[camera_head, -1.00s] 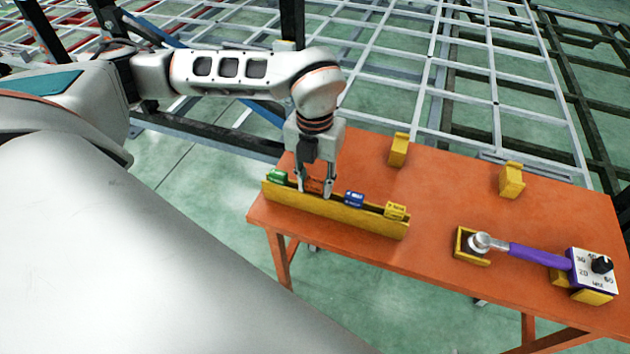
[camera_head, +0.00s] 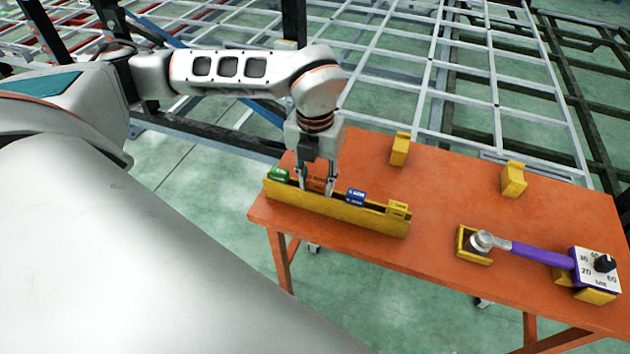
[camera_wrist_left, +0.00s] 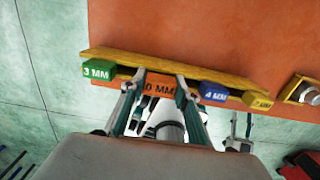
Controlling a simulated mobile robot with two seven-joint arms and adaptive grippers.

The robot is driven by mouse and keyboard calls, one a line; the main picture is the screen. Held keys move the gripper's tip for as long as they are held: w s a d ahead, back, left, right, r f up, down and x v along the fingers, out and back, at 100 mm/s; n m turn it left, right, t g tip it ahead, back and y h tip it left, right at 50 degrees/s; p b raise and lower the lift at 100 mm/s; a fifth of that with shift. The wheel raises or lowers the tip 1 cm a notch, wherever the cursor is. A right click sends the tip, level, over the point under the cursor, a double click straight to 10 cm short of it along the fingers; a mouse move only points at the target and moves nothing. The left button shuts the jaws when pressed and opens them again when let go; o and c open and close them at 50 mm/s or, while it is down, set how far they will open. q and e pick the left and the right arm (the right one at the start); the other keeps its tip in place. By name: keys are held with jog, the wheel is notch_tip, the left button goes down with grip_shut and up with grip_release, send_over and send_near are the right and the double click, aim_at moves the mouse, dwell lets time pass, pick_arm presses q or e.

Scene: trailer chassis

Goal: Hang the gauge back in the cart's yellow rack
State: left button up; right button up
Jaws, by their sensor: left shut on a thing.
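The long yellow rack (camera_head: 340,207) lies along the near left edge of the orange table. It also shows in the left wrist view (camera_wrist_left: 120,57). My left gripper (camera_head: 316,190) points down at the rack, shut on an orange gauge (camera_wrist_left: 160,87) marked "0 MM", its first character partly hidden by a finger. The gauge sits at the rack's slot, between a green 3 MM gauge (camera_wrist_left: 97,71) and a blue 4 MM gauge (camera_wrist_left: 214,92). A yellow gauge (camera_head: 397,208) is at the rack's right end. How deep the orange gauge sits cannot be told. My right gripper is not in view.
A purple-handled wrench (camera_head: 535,254) with a dial box rests on yellow holders on the orange table (camera_head: 430,185). Two small yellow blocks (camera_head: 400,149) (camera_head: 513,179) stand farther back. A grey metal frame (camera_head: 435,60) lies behind. The table's middle is clear.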

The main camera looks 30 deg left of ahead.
pick_arm(q)
jog(key=shift+s+d+f, duration=0.1)
jog(key=shift+s+f, duration=0.1)
jog(key=shift+f, duration=0.35)
jog(key=shift+s+f, duration=0.2)
jog(key=shift+f, duration=0.35)
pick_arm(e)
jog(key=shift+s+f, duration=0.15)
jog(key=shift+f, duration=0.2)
pick_arm(q)
jog(key=o, duration=1.1)
jog(key=shift+o, duration=0.8)
jog(key=shift+w+f, duration=0.2)
jog(key=shift+w, duration=0.25)
jog(key=shift+r, duration=0.1)
jog(key=shift+s+r, duration=0.15)
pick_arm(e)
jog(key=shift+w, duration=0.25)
